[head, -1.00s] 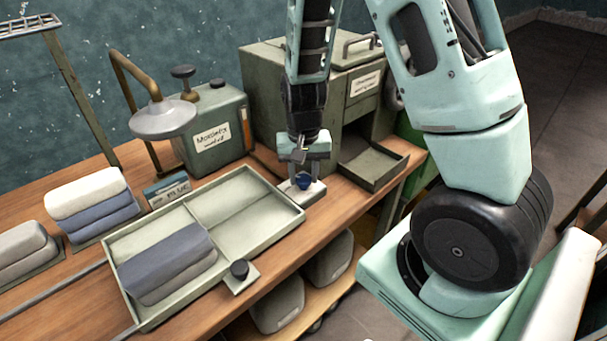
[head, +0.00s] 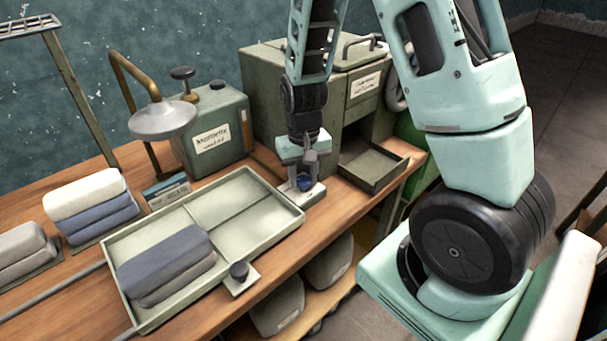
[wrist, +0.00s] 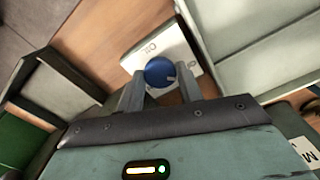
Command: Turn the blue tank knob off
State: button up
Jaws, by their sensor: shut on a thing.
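The blue knob (wrist: 160,72) sits on a small pale base plate (wrist: 150,48) on the wooden bench. In the head view the blue knob (head: 305,184) is partly hidden by my fingers, and its plate (head: 312,197) lies between the tray and the open drawer. My gripper (head: 303,182) points down over it, and in the wrist view its two fingers (wrist: 160,88) are shut on the knob, one on each side. Lettering on the plate shows beside the knob but is too small to read surely.
A pale green tray (head: 285,227) with folded cloths (head: 165,255) is to the left. A dark knob on a plate (head: 239,272) is at its front edge. A green cabinet (head: 262,95) with an open drawer (head: 372,180) and a labelled tank (head: 222,120) stand behind.

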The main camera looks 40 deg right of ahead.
aim_at(303, 180)
jog(key=o, duration=1)
notch_tip(303, 180, up, 17)
jog(key=shift+r+p, duration=0.2)
jog(key=shift+p, duration=0.1)
jog(key=s+a+f+n, duration=0.1)
jog(key=s+a+n, duration=0.2)
jog(key=a, duration=0.4)
jog(key=s+a+n, duration=0.2)
jog(key=s+a, duration=0.1)
jog(key=a, duration=0.4)
jog(key=s+a+f+n, duration=0.2)
jog(key=s+a+n, duration=0.4)
jog(key=s+a, duration=0.3)
jog(key=s, duration=0.3)
jog(key=shift+f+n+y, duration=0.2)
jog(key=shift+n+y, duration=0.1)
